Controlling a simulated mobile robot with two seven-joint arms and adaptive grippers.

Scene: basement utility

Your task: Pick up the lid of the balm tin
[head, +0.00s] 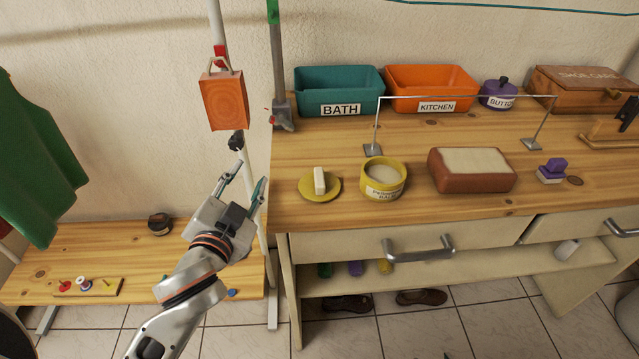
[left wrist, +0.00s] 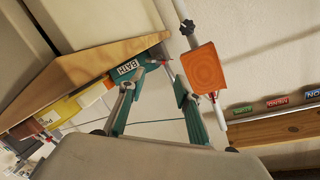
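The balm tin's lid (head: 325,195), a flat yellow disc with an upright cream grip block, lies on the wooden workbench in the head view. The open yellow balm tin (head: 383,193), with pale contents and a front label, stands just right of it. My left gripper (head: 249,172) is off the bench's left edge, left of the lid and apart from it. Its fingers are spread and empty; the left wrist view also shows this gripper (left wrist: 153,82) open. I cannot clearly make out the lid in that view. My right gripper is not in view.
An orange block (head: 225,101) hangs beside a pole beyond my left gripper. A thin metal frame (head: 465,98) stands behind the tin. A brown block with a pale top (head: 471,178) and a purple stamp-like object (head: 552,170) are to the right. Teal (head: 340,78) and orange (head: 432,76) bins stand behind.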

